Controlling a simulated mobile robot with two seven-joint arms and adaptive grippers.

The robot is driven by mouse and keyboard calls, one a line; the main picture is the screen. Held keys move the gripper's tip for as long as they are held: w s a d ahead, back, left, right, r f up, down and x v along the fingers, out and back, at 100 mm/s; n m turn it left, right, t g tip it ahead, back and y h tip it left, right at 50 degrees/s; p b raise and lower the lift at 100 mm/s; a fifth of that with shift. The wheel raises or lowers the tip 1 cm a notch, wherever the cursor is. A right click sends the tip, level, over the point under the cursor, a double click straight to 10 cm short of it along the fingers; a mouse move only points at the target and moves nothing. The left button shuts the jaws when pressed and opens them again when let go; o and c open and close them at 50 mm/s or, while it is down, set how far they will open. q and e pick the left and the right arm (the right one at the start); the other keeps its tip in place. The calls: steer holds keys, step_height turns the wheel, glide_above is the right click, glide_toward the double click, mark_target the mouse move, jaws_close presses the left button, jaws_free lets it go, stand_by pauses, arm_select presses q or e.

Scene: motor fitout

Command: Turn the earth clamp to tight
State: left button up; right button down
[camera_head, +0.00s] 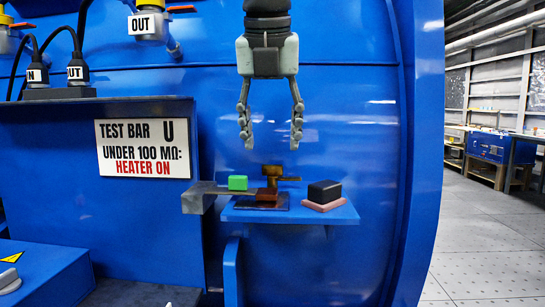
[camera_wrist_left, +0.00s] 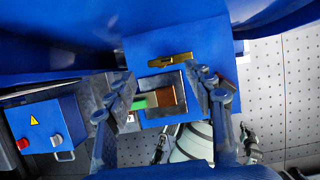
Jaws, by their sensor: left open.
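The earth clamp appears to be the brass piece (camera_head: 273,171) standing upright at the back of a small blue shelf, with a short bar pointing right. In the left wrist view its brass bar (camera_wrist_left: 170,60) lies crosswise, just beyond my fingertips. A brown block (camera_head: 267,194) sits in front of it on a dark plate. My left gripper (camera_head: 271,140) points down above the clamp, open and empty, its fingers apart on either side and not touching it. In the left wrist view the gripper (camera_wrist_left: 166,82) frames the brown block (camera_wrist_left: 166,95) from above. My right gripper cannot be made out.
A green block (camera_head: 238,183) rests on a grey bar (camera_head: 203,197) left of the clamp. A black block (camera_head: 324,191) on a pink pad stands at the right of the blue shelf (camera_head: 287,215). A test bar sign (camera_head: 143,148) is on the blue panel at left.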

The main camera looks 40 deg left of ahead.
mark_target(272, 176)
arm_select(q)
steer(key=x, duration=0.5)
steer(key=c, duration=1.1)
